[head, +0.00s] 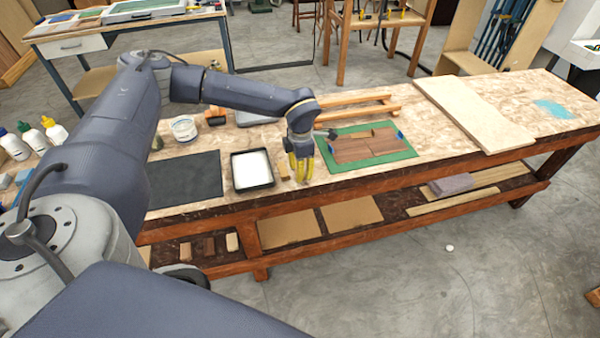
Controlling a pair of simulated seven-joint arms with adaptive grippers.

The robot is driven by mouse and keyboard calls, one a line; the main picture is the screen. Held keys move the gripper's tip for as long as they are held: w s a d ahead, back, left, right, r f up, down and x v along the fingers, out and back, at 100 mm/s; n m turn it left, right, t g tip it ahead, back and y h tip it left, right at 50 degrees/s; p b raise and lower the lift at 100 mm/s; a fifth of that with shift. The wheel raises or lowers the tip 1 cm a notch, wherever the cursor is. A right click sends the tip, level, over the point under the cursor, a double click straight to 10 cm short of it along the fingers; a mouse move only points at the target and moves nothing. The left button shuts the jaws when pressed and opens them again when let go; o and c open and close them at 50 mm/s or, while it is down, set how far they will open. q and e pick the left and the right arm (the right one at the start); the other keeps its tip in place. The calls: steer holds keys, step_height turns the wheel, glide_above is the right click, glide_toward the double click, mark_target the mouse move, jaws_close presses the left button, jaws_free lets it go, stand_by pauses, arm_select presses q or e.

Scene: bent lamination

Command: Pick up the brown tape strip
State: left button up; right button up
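My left gripper (301,178) points down with yellow fingers over the bench, between the black tray and the green mat. The gap between its fingertips is too small to judge, and I see nothing clearly held. Brown flat wooden pieces (366,146) lie side by side on the green mat (392,159), just right of the gripper, with small blue bits at their ends. A narrow tan strip (284,172) lies close to the left of the fingers. I cannot tell for sure which piece is the brown tape strip. My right gripper is not in view.
A black tray (238,187) with a white inside and a dark mat (184,182) lie left of the gripper. A wooden frame (350,109) lies behind it. A pale board (475,112) lies farther right. Bottles and a white tub (184,129) stand at the left.

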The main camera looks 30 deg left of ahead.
arm_select(q)
steer(key=shift+f, duration=1.55)
steer(key=shift+c, duration=0.5)
jaws_close()
